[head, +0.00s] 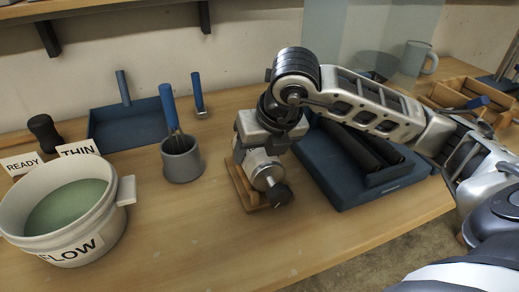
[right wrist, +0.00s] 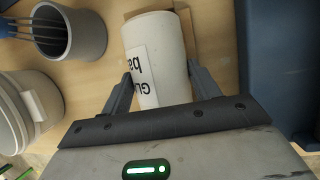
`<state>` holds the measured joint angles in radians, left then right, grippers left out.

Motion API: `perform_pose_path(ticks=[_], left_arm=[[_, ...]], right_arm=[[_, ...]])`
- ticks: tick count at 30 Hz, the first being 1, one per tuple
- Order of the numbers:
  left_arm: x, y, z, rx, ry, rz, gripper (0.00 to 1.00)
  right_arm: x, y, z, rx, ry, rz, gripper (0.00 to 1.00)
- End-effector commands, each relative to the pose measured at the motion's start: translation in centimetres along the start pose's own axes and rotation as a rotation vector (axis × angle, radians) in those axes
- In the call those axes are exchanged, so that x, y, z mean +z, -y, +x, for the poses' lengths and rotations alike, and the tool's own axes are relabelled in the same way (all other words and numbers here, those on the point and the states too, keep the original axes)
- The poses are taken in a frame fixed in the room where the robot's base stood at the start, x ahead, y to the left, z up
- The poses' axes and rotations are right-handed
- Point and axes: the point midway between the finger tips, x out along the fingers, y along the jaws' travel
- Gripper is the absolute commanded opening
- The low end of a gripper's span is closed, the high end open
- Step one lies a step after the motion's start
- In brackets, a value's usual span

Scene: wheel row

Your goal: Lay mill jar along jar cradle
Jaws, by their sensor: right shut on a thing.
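The mill jar (head: 264,172) is a pale cylinder with a dark knob at its near end. In the right wrist view the jar (right wrist: 157,50) shows a white label with dark letters. My right gripper (right wrist: 153,88) is shut on it, one finger on each side. In the head view my right gripper (head: 258,152) comes from above and hides part of the jar. The wooden jar cradle (head: 237,185) is under the jar; its light wood (right wrist: 188,30) also shows beside the jar in the right wrist view. I cannot tell whether they touch. My left gripper is not in view.
A blue roller stand (head: 345,188) with black rollers is right of the cradle. A grey cup (head: 183,165) with a blue-handled whisk stands to the left. A white tub (head: 103,228) labelled FLOW is at the front left. A blue tray (head: 115,130) lies behind. Table in front is clear.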

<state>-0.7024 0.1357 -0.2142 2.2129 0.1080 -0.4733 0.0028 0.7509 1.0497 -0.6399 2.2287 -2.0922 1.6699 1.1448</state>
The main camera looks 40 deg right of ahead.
Motion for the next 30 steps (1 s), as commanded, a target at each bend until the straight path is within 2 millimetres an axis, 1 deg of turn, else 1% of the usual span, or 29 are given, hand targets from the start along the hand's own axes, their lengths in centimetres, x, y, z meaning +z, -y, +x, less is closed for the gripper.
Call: perform_pose_path(ticks=[30], left_arm=[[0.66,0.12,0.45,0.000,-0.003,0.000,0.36]], right_arm=[[-0.12,0.04,0.57,0.003,0.007,0.001,0.04]])
